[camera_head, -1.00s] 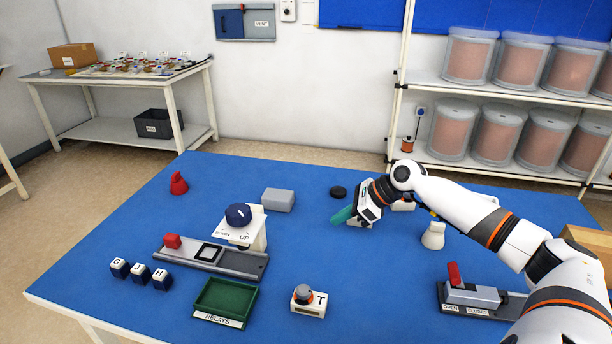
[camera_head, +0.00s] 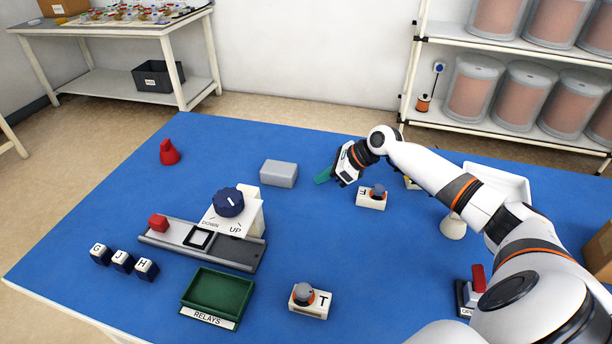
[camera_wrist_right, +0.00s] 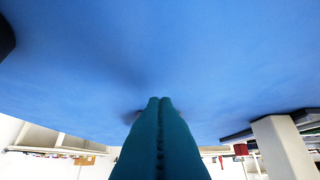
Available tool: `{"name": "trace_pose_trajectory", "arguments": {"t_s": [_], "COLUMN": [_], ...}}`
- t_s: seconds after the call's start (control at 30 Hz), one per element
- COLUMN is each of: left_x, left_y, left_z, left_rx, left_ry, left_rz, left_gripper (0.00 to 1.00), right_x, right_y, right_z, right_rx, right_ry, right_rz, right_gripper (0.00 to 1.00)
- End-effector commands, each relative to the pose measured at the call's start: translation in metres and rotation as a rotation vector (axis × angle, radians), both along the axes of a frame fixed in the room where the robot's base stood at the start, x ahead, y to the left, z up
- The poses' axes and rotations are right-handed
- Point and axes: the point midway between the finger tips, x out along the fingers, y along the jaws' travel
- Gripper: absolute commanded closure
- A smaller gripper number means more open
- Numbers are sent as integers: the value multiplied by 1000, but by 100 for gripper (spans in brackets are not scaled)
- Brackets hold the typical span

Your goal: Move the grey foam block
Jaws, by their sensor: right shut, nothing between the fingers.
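The grey foam block (camera_head: 279,173) lies on the blue table, behind the blue dial stand. My right gripper (camera_head: 322,177) is just to its right, with a visible gap between its teal fingertips and the block. The fingers are shut with nothing between them. In the right wrist view the teal fingers (camera_wrist_right: 160,105) are pressed together above bare blue table, and the block cannot be made out for sure. My left gripper is not in view.
The dial stand (camera_head: 230,204) and slide rail (camera_head: 190,243) stand in front of the block. A box marked F (camera_head: 371,200) sits right of my gripper. A red cone-shaped piece (camera_head: 169,152) stands far left. The table behind the block is clear.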

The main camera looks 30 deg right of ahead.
Motion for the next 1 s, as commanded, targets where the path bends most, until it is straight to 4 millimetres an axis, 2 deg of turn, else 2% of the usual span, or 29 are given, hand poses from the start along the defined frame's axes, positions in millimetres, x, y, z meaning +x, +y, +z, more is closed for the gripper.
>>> {"name": "trace_pose_trajectory", "arguments": {"t_s": [0.07, 0.3, 0.77, 0.87, 1.0], "left_x": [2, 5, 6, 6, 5], "left_y": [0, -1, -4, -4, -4], "left_z": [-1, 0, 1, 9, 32], "left_rx": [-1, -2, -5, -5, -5], "left_ry": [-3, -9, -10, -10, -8], "left_rz": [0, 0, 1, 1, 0], "left_gripper": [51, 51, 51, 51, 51], "right_x": [10, 32, 36, 36, 35], "right_y": [9, 27, 31, 32, 35], "right_z": [-9, -7, -7, -4, 2], "right_rx": [2, 0, 0, 1, 4], "right_ry": [-4, -1, 0, 0, -2], "right_rz": [1, 1, 0, 1, 2], "right_gripper": [100, 100, 100, 100, 100]}}
